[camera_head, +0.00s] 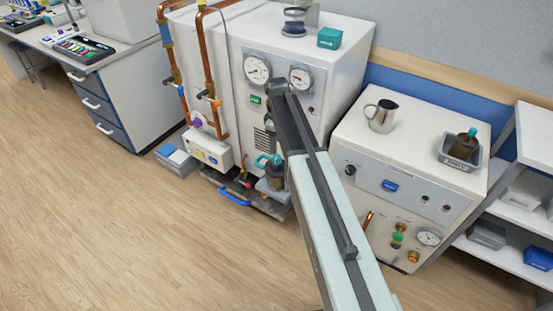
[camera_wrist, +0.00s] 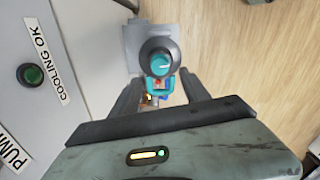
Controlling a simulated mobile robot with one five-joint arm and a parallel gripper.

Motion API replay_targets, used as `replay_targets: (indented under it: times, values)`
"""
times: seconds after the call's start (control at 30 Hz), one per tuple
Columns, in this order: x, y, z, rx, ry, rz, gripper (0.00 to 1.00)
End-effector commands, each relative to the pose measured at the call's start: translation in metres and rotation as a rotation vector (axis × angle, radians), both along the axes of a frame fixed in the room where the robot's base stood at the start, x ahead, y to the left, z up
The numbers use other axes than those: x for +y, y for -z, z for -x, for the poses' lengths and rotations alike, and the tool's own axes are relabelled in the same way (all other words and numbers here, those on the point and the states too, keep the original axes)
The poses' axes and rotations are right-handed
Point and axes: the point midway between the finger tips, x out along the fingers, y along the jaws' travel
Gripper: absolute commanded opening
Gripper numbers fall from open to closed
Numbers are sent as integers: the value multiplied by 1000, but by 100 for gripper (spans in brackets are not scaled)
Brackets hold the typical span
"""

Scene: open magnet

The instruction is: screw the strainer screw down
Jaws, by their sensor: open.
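In the wrist view a round teal knob with a pale mark (camera_wrist: 160,65), which I take to be the strainer screw, sits in a dark grey round collar. A teal bracket shows just below it. My gripper (camera_wrist: 161,94) is open and empty, with one finger on each side of the bracket; I cannot tell whether they touch. In the head view a teal-topped strainer (camera_head: 274,176) stands low at the front of the white gauge cabinet. My arm partly covers it, and my gripper hangs above it, hard to make out.
The white cabinet (camera_head: 305,35) with two gauges stands close behind; its panel also shows at left in the wrist view. Copper pipes (camera_head: 209,75) and a blue handle (camera_head: 234,198) are to the left. A second cabinet (camera_head: 395,190) stands right. The floor in front is clear.

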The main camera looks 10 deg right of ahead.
Motion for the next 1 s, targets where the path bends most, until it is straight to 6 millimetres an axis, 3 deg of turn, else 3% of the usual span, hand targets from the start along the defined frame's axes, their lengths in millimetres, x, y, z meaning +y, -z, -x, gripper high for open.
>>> replay_targets:
  times: [0.4, 0.73, 0.77, 0.93, 1.0]
  values:
    - [0, 70, 0, 0, 0, 0, 54]
    - [1, 73, 0, 0, -1, 0, 54]
    - [1, 73, 0, 0, -1, 0, 51]
    - [1, 73, 0, 0, -1, 0, 4]
    - [1, 73, 0, 0, 0, 0, 0]
